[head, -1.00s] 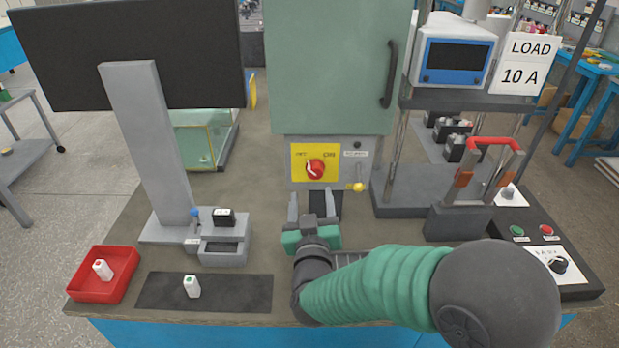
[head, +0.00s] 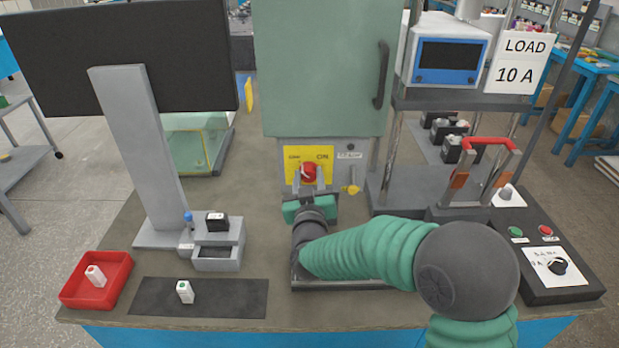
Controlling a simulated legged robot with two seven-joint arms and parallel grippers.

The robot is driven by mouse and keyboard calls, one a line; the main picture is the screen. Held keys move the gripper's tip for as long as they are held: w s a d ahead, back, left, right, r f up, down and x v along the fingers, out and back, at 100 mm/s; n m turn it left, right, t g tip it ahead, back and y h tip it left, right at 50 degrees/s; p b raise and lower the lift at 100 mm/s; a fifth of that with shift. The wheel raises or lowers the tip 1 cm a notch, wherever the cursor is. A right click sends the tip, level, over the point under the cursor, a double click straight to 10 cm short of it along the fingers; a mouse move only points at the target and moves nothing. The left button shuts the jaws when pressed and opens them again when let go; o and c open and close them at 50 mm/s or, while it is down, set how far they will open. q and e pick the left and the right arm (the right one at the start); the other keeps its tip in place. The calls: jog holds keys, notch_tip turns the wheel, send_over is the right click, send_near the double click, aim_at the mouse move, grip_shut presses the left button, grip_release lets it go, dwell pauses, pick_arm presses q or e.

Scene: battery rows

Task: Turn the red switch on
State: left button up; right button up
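The red switch (head: 309,172) is a round knob on a yellow plate (head: 293,154) with OFF and ON printed at its top, on the front of the grey-green cabinet (head: 320,70). My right gripper (head: 309,181) is at the knob, with one grey finger at each side of its lower part. The fingers stand about a knob's width apart and look shut on it. They hide part of the knob, and its exact pointing is too small to read. My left gripper is not in view.
A small lever with a yellow end (head: 351,189) is just right of the switch. A black control box (head: 565,283) and a red-handled device (head: 487,142) stand at the right. A red tray (head: 122,272), a dark mat (head: 240,298) and a monitor stand (head: 137,150) are at the left.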

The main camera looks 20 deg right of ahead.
jog(key=shift+a, duration=0.1)
grip_shut()
jog(key=shift+m, duration=0.3)
jog(key=m+b, duration=0.2)
jog(key=m, duration=0.1)
jog(key=shift+f+m, duration=0.1)
jog(key=shift+m, duration=0.3)
jog(key=m+b, duration=0.2)
jog(key=m, duration=0.1)
jog(key=shift+m, duration=0.3)
jog(key=m+b, duration=0.4)
jog(key=m, duration=0.1)
jog(key=shift+d+f, duration=0.2)
jog(key=shift+m+b, duration=1.85)
jog(key=shift+m, duration=0.65)
